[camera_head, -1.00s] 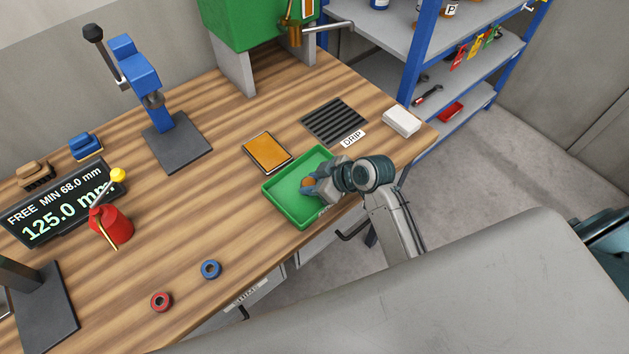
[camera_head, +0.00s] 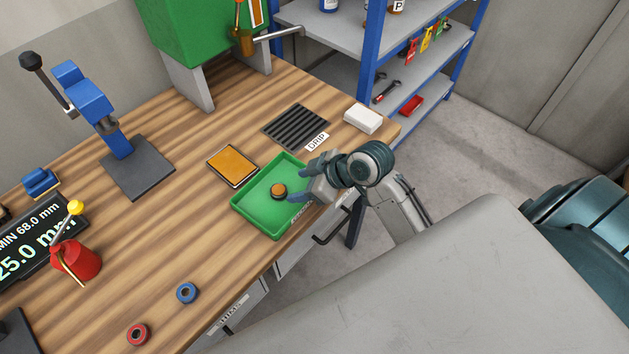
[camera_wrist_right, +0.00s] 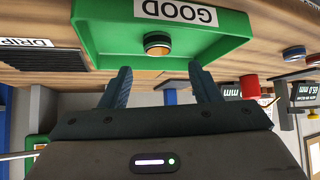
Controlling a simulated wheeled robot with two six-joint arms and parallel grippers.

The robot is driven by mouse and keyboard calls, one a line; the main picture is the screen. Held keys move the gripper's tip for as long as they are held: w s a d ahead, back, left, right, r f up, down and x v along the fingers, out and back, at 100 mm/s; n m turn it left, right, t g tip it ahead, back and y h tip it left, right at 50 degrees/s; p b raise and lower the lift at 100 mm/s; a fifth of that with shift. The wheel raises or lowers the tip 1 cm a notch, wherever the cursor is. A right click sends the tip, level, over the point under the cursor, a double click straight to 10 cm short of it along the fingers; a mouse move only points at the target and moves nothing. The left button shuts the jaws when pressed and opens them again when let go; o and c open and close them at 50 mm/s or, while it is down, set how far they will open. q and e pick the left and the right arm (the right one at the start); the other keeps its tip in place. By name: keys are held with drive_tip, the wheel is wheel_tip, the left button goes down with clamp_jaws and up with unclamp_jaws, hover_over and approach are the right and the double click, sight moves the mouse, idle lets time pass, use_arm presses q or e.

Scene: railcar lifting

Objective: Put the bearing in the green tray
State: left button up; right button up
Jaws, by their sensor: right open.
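The bearing (camera_head: 279,190), a small dark ring with an orange-brown centre, sits on the floor of the green tray (camera_head: 262,225). In the right wrist view the bearing (camera_wrist_right: 157,44) lies inside the tray (camera_wrist_right: 95,38), near a label reading GOOD. My right gripper (camera_head: 304,182) is at the tray's right side, its fingers open and apart from the bearing. In the right wrist view the open fingers (camera_wrist_right: 160,82) point toward the bearing with nothing between them. My left gripper is not in view.
A red ring (camera_head: 139,334) and a blue ring (camera_head: 187,292) lie near the bench's front edge. An orange pad (camera_head: 232,166), a black drip grate (camera_head: 296,127) and a white block (camera_head: 363,119) surround the tray. A red oil can (camera_head: 76,261) stands left.

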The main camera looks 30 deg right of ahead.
drive_tip(key=shift+b+v, duration=0.35)
drive_tip(key=shift+v, duration=2.05)
drive_tip(key=shift+f, duration=0.1)
drive_tip(key=s+d+f+m+g+h, duration=0.25)
drive_tip(key=s+f+m+h, duration=0.2)
drive_tip(key=s, duration=0.35)
drive_tip(key=s+d+f+m+g+h, duration=0.1)
drive_tip(key=s+d+f+m+h, duration=0.2)
drive_tip(key=s+f, duration=0.45)
wheel_tip(320, 180, down, 32)
drive_tip(key=s+d+b, duration=0.2)
drive_tip(key=d+b, duration=0.1)
drive_tip(key=s+f+g+b, duration=0.2)
drive_tip(key=s+f, duration=1.5)
drive_tip(key=f, duration=0.3)
drive_tip(key=shift+d+f+m+y+b, duration=0.35)
drive_tip(key=shift+f+b, duration=0.05)
